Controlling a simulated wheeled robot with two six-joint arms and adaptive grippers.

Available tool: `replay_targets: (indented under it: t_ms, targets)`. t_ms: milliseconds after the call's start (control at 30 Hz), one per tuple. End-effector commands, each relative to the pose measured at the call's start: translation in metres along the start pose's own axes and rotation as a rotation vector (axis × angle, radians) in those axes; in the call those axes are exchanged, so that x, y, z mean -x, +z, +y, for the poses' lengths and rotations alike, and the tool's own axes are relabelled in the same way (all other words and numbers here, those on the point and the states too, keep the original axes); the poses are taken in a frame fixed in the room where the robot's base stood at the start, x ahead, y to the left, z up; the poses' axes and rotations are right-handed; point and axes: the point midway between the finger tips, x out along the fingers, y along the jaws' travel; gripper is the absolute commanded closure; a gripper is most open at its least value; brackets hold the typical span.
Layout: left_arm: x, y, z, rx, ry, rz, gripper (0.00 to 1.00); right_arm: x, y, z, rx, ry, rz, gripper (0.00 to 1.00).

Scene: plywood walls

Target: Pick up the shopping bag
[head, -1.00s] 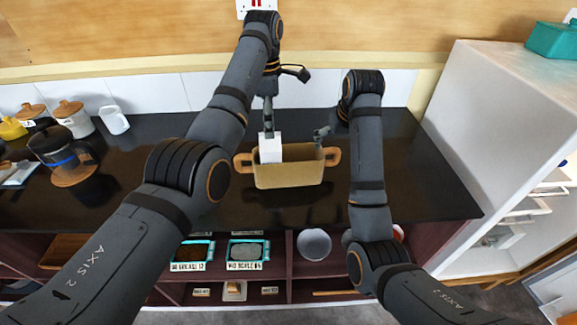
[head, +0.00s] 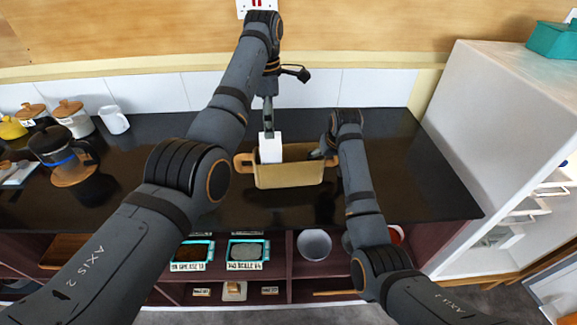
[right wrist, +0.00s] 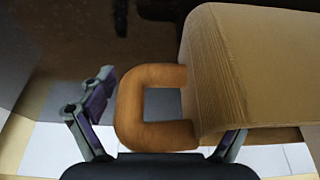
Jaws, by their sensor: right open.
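The shopping bag (head: 288,175) is a tan, open-topped holder with orange-brown loop handles, standing on the dark counter. In the right wrist view its near handle (right wrist: 128,108) and tan side (right wrist: 255,70) show large. My right gripper (head: 318,154) is at the bag's right end; in the right wrist view its open fingers (right wrist: 160,125) are spread either side of the handle, not closed on it. My left gripper (head: 268,128) points down above a white block (head: 271,150) at the bag's left part. I cannot tell whether its fingers hold the block.
A dark counter (head: 420,180) has free room right of the bag. A coffee press (head: 62,150), lidded jars and a white mug (head: 114,120) stand at left. A white cabinet (head: 490,130) bounds the right.

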Motion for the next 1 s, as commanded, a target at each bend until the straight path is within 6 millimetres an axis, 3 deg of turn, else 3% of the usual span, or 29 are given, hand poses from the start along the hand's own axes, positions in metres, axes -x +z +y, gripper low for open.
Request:
replay_targets:
  t_ms: [167, 600, 1000]
  targets:
    - [0.0, 0.0, 0.0, 0.0, 0.0, 0.0, 0.16, 0.0004, -0.0003, 0.0002, 0.0, 0.0, 0.001, 0.13]
    - [0.0, 0.0, 0.0, 0.0, 0.0, 0.0, 0.16, 0.0005, -0.0002, 0.0005, 0.0, 0.001, 0.0, 0.73]
    - [0.0002, 0.0, 0.0, 0.0, 0.0, 0.0, 0.16, 0.0018, -0.0014, 0.0006, -0.001, 0.001, 0.004, 0.76]
